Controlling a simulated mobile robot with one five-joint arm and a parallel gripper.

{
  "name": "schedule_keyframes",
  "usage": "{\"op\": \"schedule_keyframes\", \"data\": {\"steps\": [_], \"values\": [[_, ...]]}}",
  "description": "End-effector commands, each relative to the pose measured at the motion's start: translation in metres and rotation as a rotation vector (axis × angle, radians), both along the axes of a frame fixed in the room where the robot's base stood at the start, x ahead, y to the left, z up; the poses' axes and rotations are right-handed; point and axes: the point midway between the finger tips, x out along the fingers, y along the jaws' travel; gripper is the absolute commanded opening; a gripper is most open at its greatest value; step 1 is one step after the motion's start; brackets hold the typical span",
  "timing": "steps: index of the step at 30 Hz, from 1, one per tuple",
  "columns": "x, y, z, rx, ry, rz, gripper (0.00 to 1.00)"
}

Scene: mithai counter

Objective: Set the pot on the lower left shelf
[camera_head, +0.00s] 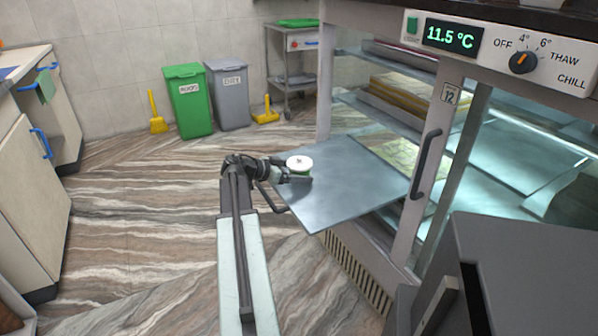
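My gripper (291,176) reaches in from the left at the pot's side, and a dark finger covers part of the pot's lower side. Whether the fingers are closed on the pot is too small to tell. Whether the pot's base touches the shelf is also hidden.
Higher shelves in the cabinet hold trays (402,97). A door frame with a dark handle (426,163) stands right of the jutting shelf. Green (187,100) and grey (229,95) bins and a trolley (291,75) stand at the back. The striped floor at left is clear.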

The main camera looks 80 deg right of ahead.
Motion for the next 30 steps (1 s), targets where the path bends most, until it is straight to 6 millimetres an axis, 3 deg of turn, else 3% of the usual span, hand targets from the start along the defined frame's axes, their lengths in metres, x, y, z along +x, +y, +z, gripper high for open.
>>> {"op": "schedule_keyframes", "data": {"steps": [8,21,30], "values": [[0.000,0.001,0.007,0.000,0.000,0.000,0.87],[0.065,0.065,0.045,0.000,0.000,0.000,0.87],[0.077,0.078,0.048,0.000,0.000,-0.003,0.87]]}}
